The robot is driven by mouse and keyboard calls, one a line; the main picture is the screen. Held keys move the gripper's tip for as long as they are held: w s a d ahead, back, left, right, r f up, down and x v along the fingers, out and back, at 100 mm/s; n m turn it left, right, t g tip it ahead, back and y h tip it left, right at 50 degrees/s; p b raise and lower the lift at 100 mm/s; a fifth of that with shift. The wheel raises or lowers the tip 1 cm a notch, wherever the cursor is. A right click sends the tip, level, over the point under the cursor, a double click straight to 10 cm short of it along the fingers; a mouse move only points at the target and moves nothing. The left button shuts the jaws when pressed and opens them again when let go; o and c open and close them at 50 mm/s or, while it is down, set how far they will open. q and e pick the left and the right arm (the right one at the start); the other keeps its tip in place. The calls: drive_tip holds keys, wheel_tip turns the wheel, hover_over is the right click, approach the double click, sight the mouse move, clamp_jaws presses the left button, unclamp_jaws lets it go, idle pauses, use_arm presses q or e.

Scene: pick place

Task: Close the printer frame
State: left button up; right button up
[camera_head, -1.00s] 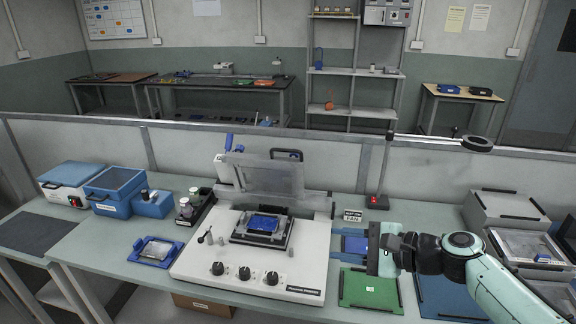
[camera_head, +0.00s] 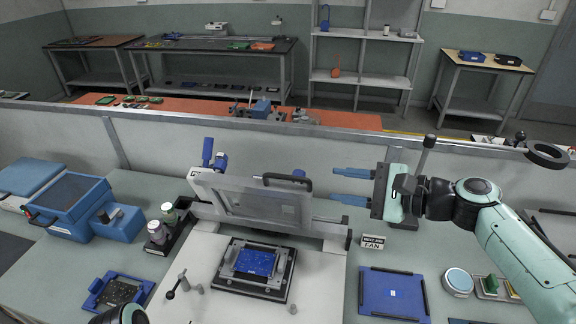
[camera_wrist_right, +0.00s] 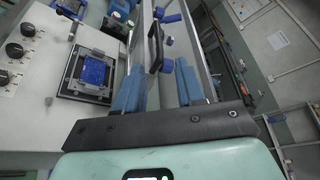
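The printer frame (camera_head: 240,206) is a grey hinged panel, tilted up at the back of the white printer (camera_head: 190,270). A black handle (camera_head: 288,181) is on its top edge. Under it, a blue board (camera_head: 255,262) lies in a dark square holder (camera_head: 235,284). My right gripper (camera_head: 333,185) is open and empty, to the right of the handle, with its blue fingers pointing left. In the right wrist view the handle (camera_wrist_right: 156,48) and the frame's edge appear ahead of the open fingers (camera_wrist_right: 158,68); I see no contact. My left gripper is not in view.
A blue mat (camera_head: 392,293) lies in front of the sign. Bottles (camera_head: 170,212) and blue boxes (camera_head: 70,207) stand at left. A low partition runs behind.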

sight(294, 179)
drive_tip(key=p+x, duration=0.1)
drive_tip(key=x, duration=1.1)
drive_tip(key=shift+a, duration=0.4)
clamp_jaws()
